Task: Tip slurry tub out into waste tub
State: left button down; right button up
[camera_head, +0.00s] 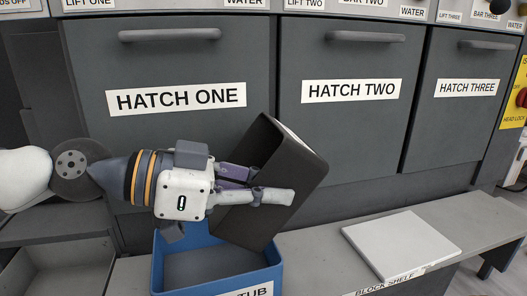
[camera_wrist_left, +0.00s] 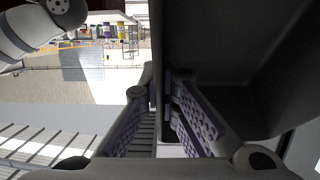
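The slurry tub (camera_head: 285,180) is a dark grey-brown box in the head view, steeply tilted in the air above the waste tub. My left gripper (camera_head: 262,185) is shut on its wall. In the left wrist view the fingers (camera_wrist_left: 165,110) stand on either side of the slurry tub's wall (camera_wrist_left: 156,45), and its dark inside (camera_wrist_left: 225,60) fills the right; I see no slurry there. The waste tub (camera_head: 275,277) is an open blue box with a white label, directly below. Its visible inside looks empty, but the slurry tub hides part of it. My right gripper is not in view.
A pale square slab (camera_head: 400,245) lies on the grey block shelf (camera_head: 320,265) to the right. Behind stand closed grey hatches marked one (camera_head: 175,130), two (camera_head: 350,125) and three (camera_head: 455,110). An open grey compartment (camera_head: 55,270) is at lower left.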

aim_at(287, 219)
pick_arm(q)
jog(key=f+y+p, duration=0.1)
jog(key=y+p, duration=0.1)
jog(key=d+f+g+y+p, duration=0.1)
jog(key=f+y+p, duration=0.1)
jog(key=f+g+y+p, duration=0.1)
jog(key=y+p, duration=0.1)
jog(key=p, duration=0.1)
jog(key=shift+w+d+f+y, duration=0.2)
jog(key=shift+w+d+y, duration=0.1)
jog(key=shift+d+y, duration=0.1)
jog(key=shift+r+y+p, duration=0.3)
jog(key=shift+y, duration=0.2)
jog(key=shift+a+r+g+y, duration=0.1)
jog(key=shift+r+g+y, duration=0.1)
jog(key=shift+g+y, duration=0.15)
jog(key=shift+a+g+y, duration=0.15)
jog(key=shift+g+y, duration=0.1)
jog(key=shift+y, duration=0.5)
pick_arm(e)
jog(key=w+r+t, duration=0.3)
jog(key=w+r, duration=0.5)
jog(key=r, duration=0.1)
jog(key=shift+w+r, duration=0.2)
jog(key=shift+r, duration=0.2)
pick_arm(q)
jog(key=shift+s, duration=0.1)
